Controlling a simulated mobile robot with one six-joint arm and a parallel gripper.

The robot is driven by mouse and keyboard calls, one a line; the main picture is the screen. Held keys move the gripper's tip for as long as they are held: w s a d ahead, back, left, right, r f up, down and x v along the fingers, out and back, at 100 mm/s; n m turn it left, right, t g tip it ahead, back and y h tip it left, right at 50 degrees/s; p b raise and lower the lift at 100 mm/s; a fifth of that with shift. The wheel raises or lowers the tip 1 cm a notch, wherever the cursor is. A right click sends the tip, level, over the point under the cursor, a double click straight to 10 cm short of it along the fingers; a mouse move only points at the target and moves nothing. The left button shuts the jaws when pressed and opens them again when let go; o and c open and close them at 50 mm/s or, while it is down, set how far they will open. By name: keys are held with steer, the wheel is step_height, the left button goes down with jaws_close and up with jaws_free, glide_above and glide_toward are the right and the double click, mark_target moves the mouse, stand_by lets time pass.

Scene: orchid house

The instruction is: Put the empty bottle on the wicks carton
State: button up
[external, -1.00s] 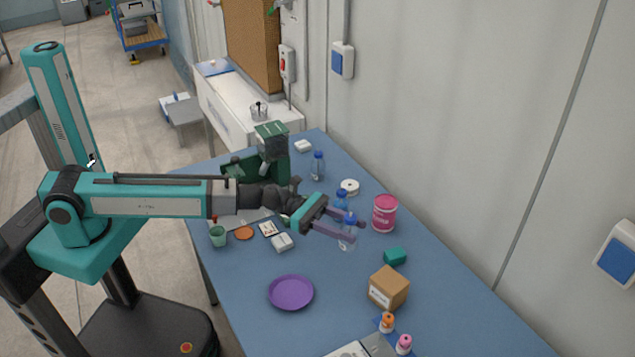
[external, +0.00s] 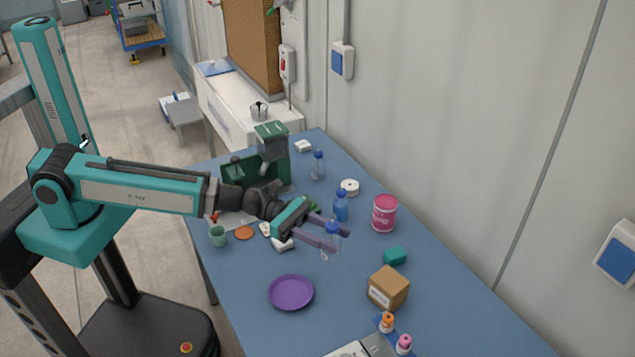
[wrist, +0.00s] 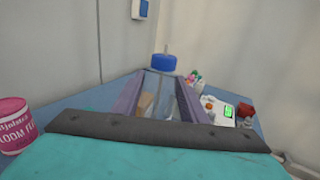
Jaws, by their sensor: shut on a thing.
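My gripper (external: 334,238) is shut on a clear, empty-looking bottle with a blue cap (external: 330,250) and holds it upright above the blue table. In the wrist view the bottle's blue cap (wrist: 163,62) stands up between the two purple fingers. The brown carton (external: 388,288), with a white label too small to read, stands on the table to the right of and nearer the camera than the bottle. Its top looks bare. In the wrist view a brown patch shows through the bottle, perhaps the carton.
A blue bottle (external: 340,206) and pink tub (external: 384,214) stand behind the gripper. A teal block (external: 395,256) sits just behind the carton. A purple plate (external: 291,293) lies left of it; orange (external: 387,323) and pink-topped (external: 404,344) small bottles stand in front.

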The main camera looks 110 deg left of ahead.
mark_target(339, 242)
steer(key=shift+d+r+p, duration=0.25)
steer(key=shift+d+p, duration=0.05)
steer(key=shift+d, duration=0.2)
steer(key=shift+d+r+p, duration=0.2)
steer(key=shift+d+p, duration=0.1)
steer(key=shift+d, duration=0.15)
steer(key=shift+w+f+b, duration=0.1)
steer(key=shift+f+b, duration=0.05)
steer(key=shift+b, duration=0.4)
steer(key=shift+w+f+b, duration=0.1)
steer(key=shift+b, duration=0.3)
steer(key=shift+w+b, duration=0.15)
steer(key=shift+b, duration=0.55)
steer(key=shift+w+f+h+b, duration=0.1)
steer(key=shift+w+h+b, duration=0.2)
steer(key=shift+b, duration=0.7)
steer(key=w+b, duration=0.1)
steer(key=b, duration=0.7)
steer(key=shift+w+a, duration=0.15)
steer(key=shift+w, duration=0.05)
steer(key=w+a+p, duration=0.1)
steer(key=w+p, duration=0.1)
steer(key=w, duration=1)
steer(key=shift+w+a+f, duration=0.15)
steer(key=shift+a+f, duration=0.05)
steer(key=shift+f, duration=0.15)
steer(key=shift+w, duration=0.1)
